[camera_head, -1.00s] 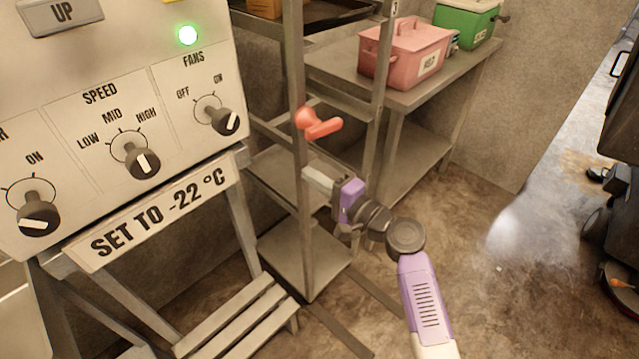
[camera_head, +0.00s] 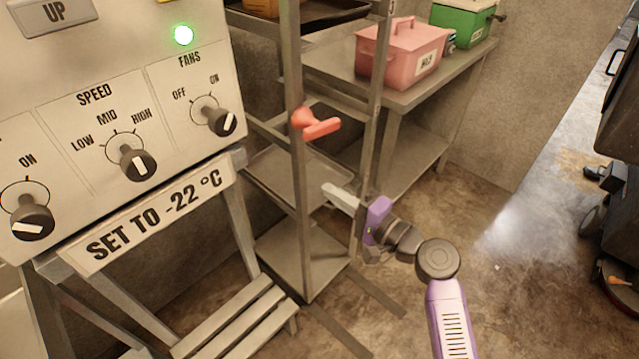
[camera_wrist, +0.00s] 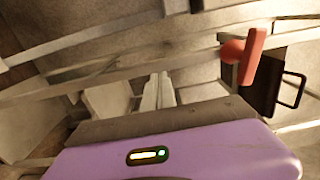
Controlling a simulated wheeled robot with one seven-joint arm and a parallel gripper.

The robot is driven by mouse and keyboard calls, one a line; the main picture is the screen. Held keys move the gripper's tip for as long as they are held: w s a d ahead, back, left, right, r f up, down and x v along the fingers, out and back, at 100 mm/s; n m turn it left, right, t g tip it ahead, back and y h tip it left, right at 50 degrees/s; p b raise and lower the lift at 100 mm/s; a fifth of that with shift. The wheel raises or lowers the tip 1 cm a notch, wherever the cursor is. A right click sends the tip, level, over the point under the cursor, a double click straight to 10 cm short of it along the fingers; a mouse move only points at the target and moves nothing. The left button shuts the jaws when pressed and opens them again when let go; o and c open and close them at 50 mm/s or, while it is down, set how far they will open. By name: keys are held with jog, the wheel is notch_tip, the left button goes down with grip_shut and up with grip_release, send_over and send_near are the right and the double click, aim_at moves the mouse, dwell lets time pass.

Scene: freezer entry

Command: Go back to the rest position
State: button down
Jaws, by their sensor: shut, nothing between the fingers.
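My gripper (camera_head: 328,189) is in front of the metal rack in the head view, below and to the right of the red handle (camera_head: 316,124) on the rack's post. Its pale fingers are together and hold nothing. They also show shut in the wrist view (camera_wrist: 158,90), above the purple wrist housing. The red handle shows at the upper right of the wrist view (camera_wrist: 242,58), apart from the fingers. My purple arm reaches in from the lower right of the head view.
The control panel (camera_head: 75,128) with knobs and a lit green lamp (camera_head: 183,35) stands at the left. The metal rack (camera_head: 300,215) stands in the middle. A pink box (camera_head: 402,55) and a green box (camera_head: 462,22) sit on a table behind. Open floor (camera_head: 500,230) lies at the right.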

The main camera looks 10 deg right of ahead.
jog(key=shift+s+d, duration=0.3)
jog(key=shift+s, duration=0.1)
jog(key=s+d+f+n+t+h+p, duration=0.1)
jog(key=s+d+f+n+t+h, duration=0.15)
jog(key=s+d+h, duration=0.8)
jog(key=s+a+r+n+p, duration=0.1)
jog(key=s+r+n, duration=0.1)
jog(key=s, duration=0.9)
jog(key=s+a+r+n+g, duration=0.1)
jog(key=s+r+n, duration=0.1)
jog(key=s, duration=0.9)
jog(key=s+a+r+n+g+p, duration=0.1)
jog(key=s+n, duration=0.3)
jog(key=s, duration=0.7)
jog(key=shift+s+r+p, duration=0.15)
jog(key=shift+r+p, duration=0.2)
jog(key=shift+r, duration=0.2)
